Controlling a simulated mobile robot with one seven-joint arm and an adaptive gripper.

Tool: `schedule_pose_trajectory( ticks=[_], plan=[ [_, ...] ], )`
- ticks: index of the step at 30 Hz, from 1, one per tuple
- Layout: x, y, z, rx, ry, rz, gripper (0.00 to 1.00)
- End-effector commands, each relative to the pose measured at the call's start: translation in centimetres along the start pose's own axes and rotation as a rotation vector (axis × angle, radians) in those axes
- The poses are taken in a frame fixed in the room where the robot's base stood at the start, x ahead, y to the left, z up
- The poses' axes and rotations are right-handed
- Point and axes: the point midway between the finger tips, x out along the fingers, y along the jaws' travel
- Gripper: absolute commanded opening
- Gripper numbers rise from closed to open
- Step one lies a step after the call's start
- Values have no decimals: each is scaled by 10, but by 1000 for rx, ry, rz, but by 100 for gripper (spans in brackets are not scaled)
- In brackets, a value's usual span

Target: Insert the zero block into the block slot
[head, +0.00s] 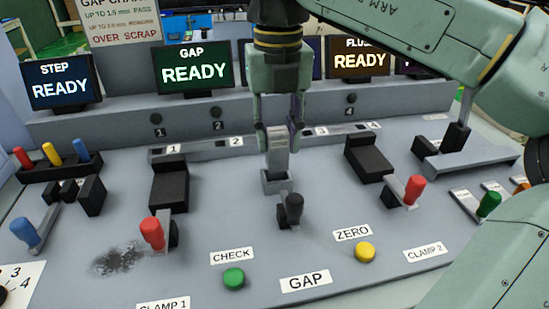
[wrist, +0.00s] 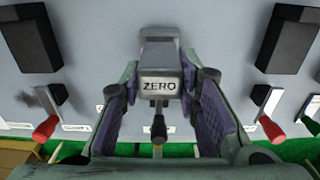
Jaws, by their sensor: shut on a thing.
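The grey zero block (head: 278,145) is upright between the fingers of my gripper (head: 279,133) in the head view. In the wrist view its face marked ZERO (wrist: 160,87) shows between the purple finger pads. My gripper is shut on it. The block slot (head: 275,183) is a grey holder at the middle of the GAP station, directly below the block. The block's lower end meets the slot's opening in the picture. I cannot tell how deep it sits, as the slot's inside is hidden. A black-knobbed lever (head: 292,207) stands just in front of the slot.
Black clamp blocks stand left (head: 170,185) and right (head: 368,158) of the slot, with red levers (head: 152,233) and (head: 413,190) in front. A green CHECK button (head: 234,278) and yellow ZERO button (head: 365,252) are nearer. Screens reading READY (head: 193,68) stand behind.

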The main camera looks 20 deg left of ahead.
Motion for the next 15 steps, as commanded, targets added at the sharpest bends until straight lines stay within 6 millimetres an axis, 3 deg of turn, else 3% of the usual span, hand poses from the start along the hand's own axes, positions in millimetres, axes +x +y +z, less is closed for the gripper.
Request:
schedule_pose_trajectory(
  ticks=[11,15],
  plan=[
    [40,0,0,-2,1,0,0],
    [42,0,0,0,-1,1,0]
  ],
)
